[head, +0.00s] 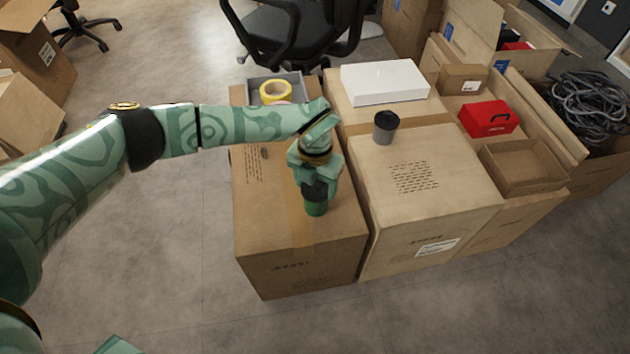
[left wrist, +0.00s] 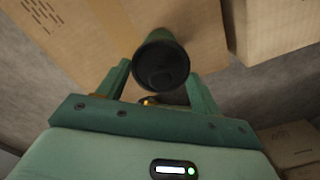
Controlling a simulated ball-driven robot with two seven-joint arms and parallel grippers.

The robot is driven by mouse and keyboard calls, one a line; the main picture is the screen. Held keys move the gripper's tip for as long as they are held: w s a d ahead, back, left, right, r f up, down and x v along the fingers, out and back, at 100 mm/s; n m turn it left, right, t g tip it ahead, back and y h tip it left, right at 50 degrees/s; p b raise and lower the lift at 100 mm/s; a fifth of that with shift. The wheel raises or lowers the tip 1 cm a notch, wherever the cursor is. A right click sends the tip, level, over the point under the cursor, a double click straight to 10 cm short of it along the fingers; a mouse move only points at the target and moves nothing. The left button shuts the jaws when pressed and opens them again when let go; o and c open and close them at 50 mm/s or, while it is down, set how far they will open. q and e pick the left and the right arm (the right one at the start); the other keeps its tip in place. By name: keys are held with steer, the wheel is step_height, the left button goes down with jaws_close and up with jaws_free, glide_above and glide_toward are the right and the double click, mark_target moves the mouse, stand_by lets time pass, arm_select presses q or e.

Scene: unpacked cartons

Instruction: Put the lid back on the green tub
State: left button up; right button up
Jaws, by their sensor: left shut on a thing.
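The green tub (head: 316,208) stands upright on the front-left carton, below my left gripper. In the left wrist view, the tub (left wrist: 163,36) shows behind a round black lid (left wrist: 160,66). My left gripper (head: 317,190) points down over the tub and is shut on the black lid, which sits between its fingers in the left wrist view (left wrist: 160,72). The lid is right at the tub's top; I cannot tell whether it is seated or just above. The tub's rim is hidden. My right gripper is not in view.
The front-left carton (head: 268,215) abuts another carton (head: 440,200) bearing a grey canister with a black top (head: 384,128) and a white box (head: 384,82). Yellow tape (head: 276,92) lies in a grey tray behind my arm. A red box (head: 488,118) is farther right.

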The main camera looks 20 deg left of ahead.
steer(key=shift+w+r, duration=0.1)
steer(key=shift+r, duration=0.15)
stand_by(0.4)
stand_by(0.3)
arm_select(q)
steer(key=o, duration=1.2)
steer(key=shift+o, duration=0.2)
steer(key=shift+p, duration=0.3)
steer(key=shift+r+p, duration=2.45)
steer(key=shift+r, duration=1.1)
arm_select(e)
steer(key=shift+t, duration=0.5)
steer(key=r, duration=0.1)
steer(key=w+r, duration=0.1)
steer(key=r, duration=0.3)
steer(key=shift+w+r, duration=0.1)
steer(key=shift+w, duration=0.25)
arm_select(q)
steer(key=shift+f, duration=0.1)
jaws_close()
